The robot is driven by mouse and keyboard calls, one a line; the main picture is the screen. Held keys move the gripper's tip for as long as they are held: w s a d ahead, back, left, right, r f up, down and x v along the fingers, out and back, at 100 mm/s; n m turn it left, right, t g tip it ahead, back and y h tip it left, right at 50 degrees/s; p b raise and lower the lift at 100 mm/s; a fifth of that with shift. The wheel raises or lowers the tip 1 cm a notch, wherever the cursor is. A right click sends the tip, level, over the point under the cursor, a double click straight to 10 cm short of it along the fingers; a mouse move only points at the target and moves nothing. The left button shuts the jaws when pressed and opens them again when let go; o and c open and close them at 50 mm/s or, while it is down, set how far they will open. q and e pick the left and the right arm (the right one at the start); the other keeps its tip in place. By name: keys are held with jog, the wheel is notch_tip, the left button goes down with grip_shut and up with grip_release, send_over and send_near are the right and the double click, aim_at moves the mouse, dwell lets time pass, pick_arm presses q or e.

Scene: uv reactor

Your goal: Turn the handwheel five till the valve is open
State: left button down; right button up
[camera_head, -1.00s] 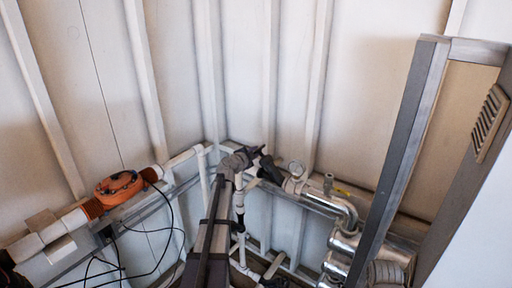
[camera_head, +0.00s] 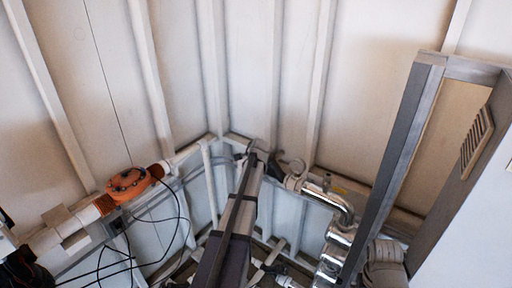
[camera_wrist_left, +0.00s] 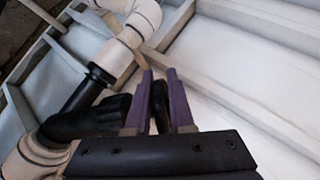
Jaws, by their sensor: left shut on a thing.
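My left arm reaches up from the bottom middle of the head view to the pipe corner, where my left gripper (camera_head: 258,158) is small and partly hidden. In the left wrist view, the two purple fingers of my left gripper (camera_wrist_left: 163,100) are close together, shut on a thin dark piece (camera_wrist_left: 158,106) between them. This piece appears to be part of handwheel five. A black valve body (camera_wrist_left: 85,122) lies just left of the fingers, in line with white pipe. The whole wheel and its marking are hidden. My right gripper is not in view.
White pipe with an orange fitting (camera_head: 127,184) runs along the left wall. Loose black cables hang below it. Shiny metal pipes (camera_head: 338,238) stand to the right of my arm. A grey metal frame (camera_head: 398,150) rises at the right.

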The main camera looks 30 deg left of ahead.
pick_arm(q)
jog(key=g, duration=0.1)
jog(key=n+g+p, duration=0.1)
jog(key=g+y+p, duration=0.1)
jog(key=shift+s+d+r, duration=0.1)
jog(key=shift+d+r, duration=0.15)
jog(key=shift+r, duration=0.05)
jog(key=g, duration=0.1)
jog(key=n+g+p, duration=0.1)
jog(key=n+g+y, duration=0.1)
jog(key=shift+s+d+r+g, duration=0.1)
jog(key=shift+s+d+g, duration=0.1)
jog(key=shift+s+g, duration=0.15)
jog(key=g, duration=0.1)
jog(key=n+g, duration=0.1)
jog(key=g, duration=0.2)
jog(key=shift+s+d+r, duration=0.1)
jog(key=shift+s+d, duration=0.05)
jog(key=shift+d, duration=0.1)
jog(key=g, duration=0.1)
jog(key=n+g, duration=0.1)
jog(key=g, duration=0.1)
jog(key=shift+s+d+r+n, duration=0.2)
jog(key=shift+d+n, duration=0.05)
jog(key=shift+n, duration=0.05)
jog(key=shift+s+d+r+g+b, duration=0.1)
jog(key=shift+g+b, duration=0.35)
jog(key=shift+s+r+n+h, duration=0.1)
jog(key=shift+n+h, duration=0.2)
